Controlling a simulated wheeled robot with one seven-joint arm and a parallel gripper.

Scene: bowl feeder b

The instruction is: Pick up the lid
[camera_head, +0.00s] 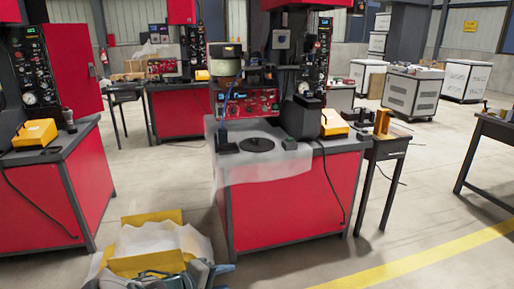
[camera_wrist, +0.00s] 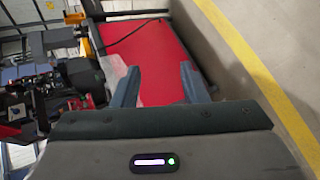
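A flat black round disc (camera_head: 258,144), which looks like the lid, lies on top of the red workbench (camera_head: 290,195) in the head view. It has a small raised middle. I cannot make it out in the wrist view. My gripper (camera_wrist: 159,68) is open in the wrist view, its two blue-grey fingers apart with nothing between them. The red side of a bench (camera_wrist: 150,45) shows beyond the fingers. In the head view, my grey arm end is low at the bottom left, well below and apart from the disc.
A translucent sheet (camera_head: 235,172) hangs over the bench front. A bowl feeder (camera_head: 226,68) stands behind the disc, with small dark blocks (camera_head: 289,143) beside it. A yellow box (camera_head: 333,122) is to the right. An open yellow-flapped box (camera_head: 150,262) sits on the floor.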

